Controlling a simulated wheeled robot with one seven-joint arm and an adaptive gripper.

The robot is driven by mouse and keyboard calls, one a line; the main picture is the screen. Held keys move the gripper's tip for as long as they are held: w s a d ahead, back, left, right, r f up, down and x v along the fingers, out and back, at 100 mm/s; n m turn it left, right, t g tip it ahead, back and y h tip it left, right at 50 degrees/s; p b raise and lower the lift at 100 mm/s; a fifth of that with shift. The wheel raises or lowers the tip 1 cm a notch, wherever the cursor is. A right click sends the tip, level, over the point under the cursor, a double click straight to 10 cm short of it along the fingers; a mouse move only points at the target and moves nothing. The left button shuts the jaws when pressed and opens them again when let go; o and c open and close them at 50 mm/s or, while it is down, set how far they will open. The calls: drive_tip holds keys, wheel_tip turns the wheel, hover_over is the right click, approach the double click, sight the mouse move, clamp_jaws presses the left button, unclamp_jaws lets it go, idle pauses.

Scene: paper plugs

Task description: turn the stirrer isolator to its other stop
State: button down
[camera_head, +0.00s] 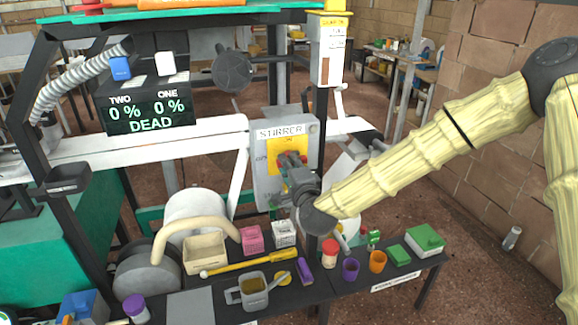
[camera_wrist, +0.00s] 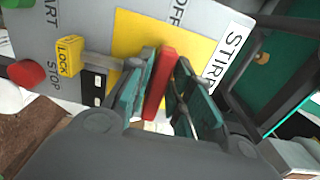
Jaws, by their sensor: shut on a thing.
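The stirrer isolator is a grey box (camera_head: 268,190) with a STIRRER label and a yellow plate (camera_head: 272,150), mounted on the machine's frame. Its red handle (camera_wrist: 160,84) stands out from the yellow plate in the wrist view. My gripper (camera_head: 292,162) is at the front of the box, and its green-padded fingers (camera_wrist: 172,98) are closed on the red handle, one on each side. The OFF mark (camera_wrist: 178,12) is on the plate's edge. A yellow LOCK tag (camera_wrist: 69,56) sits beside the plate, close to a finger. The handle's exact angle is partly hidden by my gripper.
A red STOP button (camera_wrist: 27,73) is on the panel. A display (camera_head: 148,112) reads DEAD with 0 % for ONE and TWO. Below, a dark table (camera_head: 190,305) holds a mug (camera_head: 252,290), cups and boxes. A brick wall (camera_head: 500,130) stands at the right.

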idle(0.3)
drive_tip(key=c, duration=1.4)
unclamp_jaws()
drive_tip(key=v, duration=1.2)
drive_tip(key=s+d+f+n+g+h+p, duration=0.1)
drive_tip(key=s+d+f+n+g, duration=0.3)
drive_tip(key=f, duration=0.6)
drive_tip(key=s+a+f+n+g, duration=0.1)
drive_tip(key=s+f+g, duration=0.1)
drive_tip(key=s+f, duration=0.6)
drive_tip(key=s+d+f+n+g+h+p, duration=0.1)
drive_tip(key=s+d+f+n+g, duration=0.2)
drive_tip(key=f, duration=0.8)
drive_tip(key=s+d+f+n+g+h, duration=0.1)
drive_tip(key=s+d+f, duration=0.3)
drive_tip(key=s, duration=0.4)
drive_tip(key=s+d+f+n+g+h+p, duration=0.1)
drive_tip(key=s+d+f+n+g, duration=0.2)
drive_tip(key=s, duration=0.5)
drive_tip(key=s+d+f+n+g+h, duration=0.1)
drive_tip(key=s+d+f+g, duration=0.3)
drive_tip(key=s+d+f, duration=0.2)
drive_tip(key=shift+s+d+n+h, duration=0.2)
drive_tip(key=shift+s+d, duration=0.1)
drive_tip(key=shift+s, duration=0.4)
drive_tip(key=shift+s+d+n+h, duration=0.1)
drive_tip(key=shift+s+d+n, duration=0.15)
drive_tip(key=shift+s, duration=0.45)
